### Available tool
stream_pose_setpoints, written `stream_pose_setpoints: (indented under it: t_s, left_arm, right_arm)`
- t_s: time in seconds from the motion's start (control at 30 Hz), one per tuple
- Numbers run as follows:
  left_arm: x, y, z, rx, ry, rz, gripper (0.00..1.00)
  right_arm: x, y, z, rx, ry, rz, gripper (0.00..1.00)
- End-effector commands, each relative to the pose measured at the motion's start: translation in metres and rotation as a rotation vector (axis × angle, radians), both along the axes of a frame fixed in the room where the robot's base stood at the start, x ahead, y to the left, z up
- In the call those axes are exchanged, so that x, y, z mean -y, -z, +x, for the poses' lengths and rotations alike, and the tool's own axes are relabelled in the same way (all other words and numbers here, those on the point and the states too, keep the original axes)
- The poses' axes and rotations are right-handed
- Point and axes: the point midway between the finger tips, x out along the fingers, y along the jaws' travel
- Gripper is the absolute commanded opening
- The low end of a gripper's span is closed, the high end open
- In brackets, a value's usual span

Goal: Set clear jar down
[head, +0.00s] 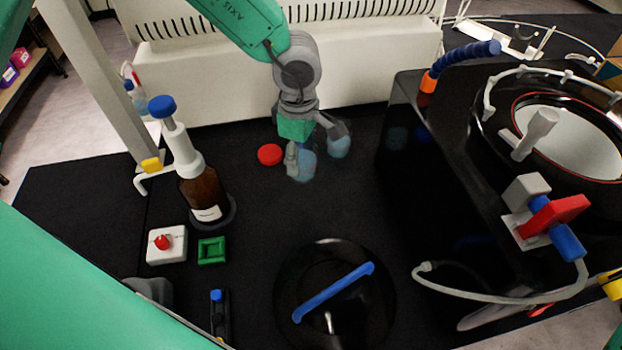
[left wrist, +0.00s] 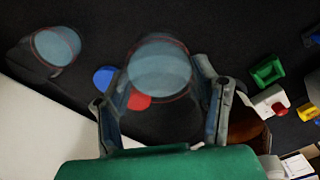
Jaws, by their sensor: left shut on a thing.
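My left gripper (head: 312,145) reaches down near the back of the black table, its arm coming in from the top. It is shut on a clear, bluish jar (head: 305,167), partly hidden by a finger. In the left wrist view the jar (left wrist: 160,68) sits between the two fingers of the gripper (left wrist: 172,88), its round end facing the camera. I cannot tell whether the jar touches the table. A second clear jar (head: 339,148) stands just right of it; it also shows in the left wrist view (left wrist: 56,45). My right gripper is not in view.
A red lid (head: 270,154) lies left of the gripper. An amber bottle with a dispenser (head: 205,193) stands further left, near a red-button box (head: 166,244) and green holder (head: 211,251). A black round lid (head: 290,285) lies in front. The black dryer (head: 430,150) stands right.

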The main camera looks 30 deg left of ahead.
Motion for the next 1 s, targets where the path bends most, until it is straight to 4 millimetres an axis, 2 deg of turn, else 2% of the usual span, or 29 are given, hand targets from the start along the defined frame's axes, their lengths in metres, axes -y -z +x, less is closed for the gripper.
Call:
stream_pose_setpoints:
  t_s: [0.2, 0.47, 0.63, 0.97, 1.0]
  left_arm:
    - [0.0, 0.042, -0.001, -0.003, 0.002, 0.003, 0.17]
    - [0.0, 0.065, 0.001, -0.005, 0.002, 0.003, 0.17]
    - [0.0, 0.089, 0.0, -0.005, 0.002, 0.003, 0.17]
    - [0.0, 0.093, 0.001, -0.003, 0.001, 0.0, 0.17]
    - [0.0, 0.093, 0.001, -0.003, 0.002, 0.001, 0.61]
  right_arm:
    - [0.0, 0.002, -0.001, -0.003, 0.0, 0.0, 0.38]
    - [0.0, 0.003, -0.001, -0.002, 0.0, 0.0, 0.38]
    - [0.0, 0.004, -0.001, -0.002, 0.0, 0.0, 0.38]
    - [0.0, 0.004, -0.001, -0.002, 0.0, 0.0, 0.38]
    - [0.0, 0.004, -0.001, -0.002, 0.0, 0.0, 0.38]
